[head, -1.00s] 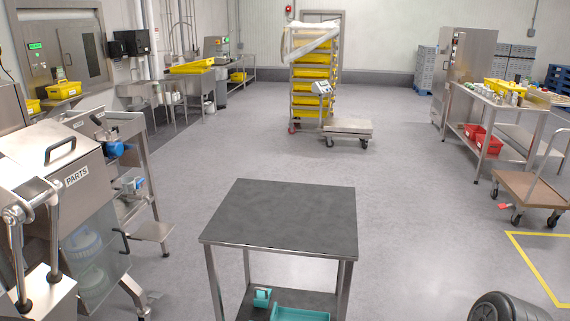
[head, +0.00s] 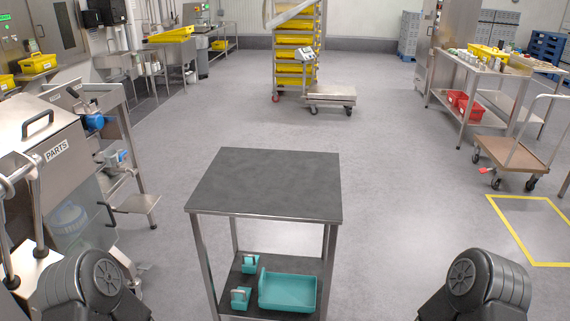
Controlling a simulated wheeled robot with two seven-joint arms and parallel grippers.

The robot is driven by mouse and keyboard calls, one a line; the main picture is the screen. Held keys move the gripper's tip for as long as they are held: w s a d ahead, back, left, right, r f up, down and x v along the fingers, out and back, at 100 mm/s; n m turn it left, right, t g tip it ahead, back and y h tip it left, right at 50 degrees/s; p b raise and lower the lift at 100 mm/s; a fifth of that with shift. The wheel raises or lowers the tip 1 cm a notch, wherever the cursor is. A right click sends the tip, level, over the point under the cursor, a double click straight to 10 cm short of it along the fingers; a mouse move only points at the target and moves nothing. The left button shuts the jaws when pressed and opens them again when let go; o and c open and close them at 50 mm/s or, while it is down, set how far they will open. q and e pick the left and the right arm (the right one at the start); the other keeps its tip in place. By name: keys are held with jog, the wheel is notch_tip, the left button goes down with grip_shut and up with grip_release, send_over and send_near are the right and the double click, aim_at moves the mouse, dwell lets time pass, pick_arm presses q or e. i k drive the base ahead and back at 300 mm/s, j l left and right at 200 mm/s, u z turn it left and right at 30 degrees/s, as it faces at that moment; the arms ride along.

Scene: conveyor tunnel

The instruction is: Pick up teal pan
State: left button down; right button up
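The teal pan (head: 288,291) is a shallow rectangular tray on the lower shelf of a small steel table (head: 268,181) straight ahead. Two small teal pieces with light handles, one toward the back (head: 250,264) and one toward the front (head: 241,298), stand to its left on the same shelf. The dark table top above the shelf is bare. Black rounded parts of my two arms show at the bottom left and bottom right. Neither of my grippers is in view.
A PARTS machine (head: 57,150) stands close on the left. A brown flatbed cart (head: 518,153) and a yellow floor marking (head: 500,215) are on the right. A rack of yellow trays (head: 296,55) stands farther back. The floor around the small table is mostly clear.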

aim_at(278, 291)
jog(key=i+l, duration=0.1)
jog(key=i, duration=1)
jog(key=u, duration=1.6)
